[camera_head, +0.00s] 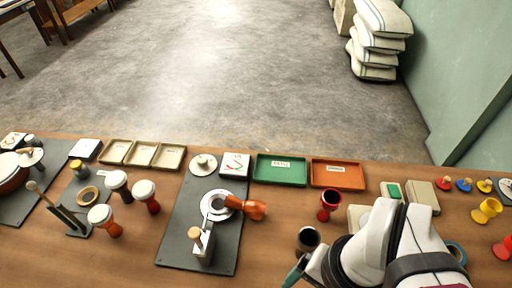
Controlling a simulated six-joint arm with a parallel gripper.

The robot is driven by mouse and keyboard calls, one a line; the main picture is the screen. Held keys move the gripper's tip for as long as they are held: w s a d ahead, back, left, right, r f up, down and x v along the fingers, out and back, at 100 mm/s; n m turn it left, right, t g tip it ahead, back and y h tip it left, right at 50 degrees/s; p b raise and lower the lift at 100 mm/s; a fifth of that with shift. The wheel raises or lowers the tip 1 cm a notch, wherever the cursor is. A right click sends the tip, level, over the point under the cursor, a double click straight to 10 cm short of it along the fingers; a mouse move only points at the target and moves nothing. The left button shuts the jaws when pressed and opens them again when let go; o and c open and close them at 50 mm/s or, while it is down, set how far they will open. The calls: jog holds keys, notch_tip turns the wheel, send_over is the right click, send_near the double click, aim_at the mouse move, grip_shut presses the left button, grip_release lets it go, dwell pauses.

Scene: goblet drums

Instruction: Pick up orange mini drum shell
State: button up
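An orange drum shell (246,207), goblet-shaped with no head visible, lies on its side at the ring of a white fixture (216,205) on a dark grey mat. Its wider end points right, and its left end meets or overlaps the ring; I cannot tell which. My gripper (318,265) is at the lower right, beside a dark-mouthed cup (307,238) and well apart from the orange shell. White arm parts cover most of it, so its opening and anything between its fingers are hidden.
Drums with white heads (104,219) stand at left. A green tray (281,169) and an orange tray (337,174) lie at the back. A red goblet (329,205) stands right of the mat. Bare wood lies between mat and red goblet.

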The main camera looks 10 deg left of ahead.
jog(key=w+a+f+m+g+y, duration=0.25)
jog(key=w+a+m+y, duration=0.35)
jog(key=w, duration=0.4)
jog(key=m+t+y, duration=0.5)
jog(key=m+y, duration=0.1)
send_near(233, 201)
jog(key=x, duration=1)
grip_shut()
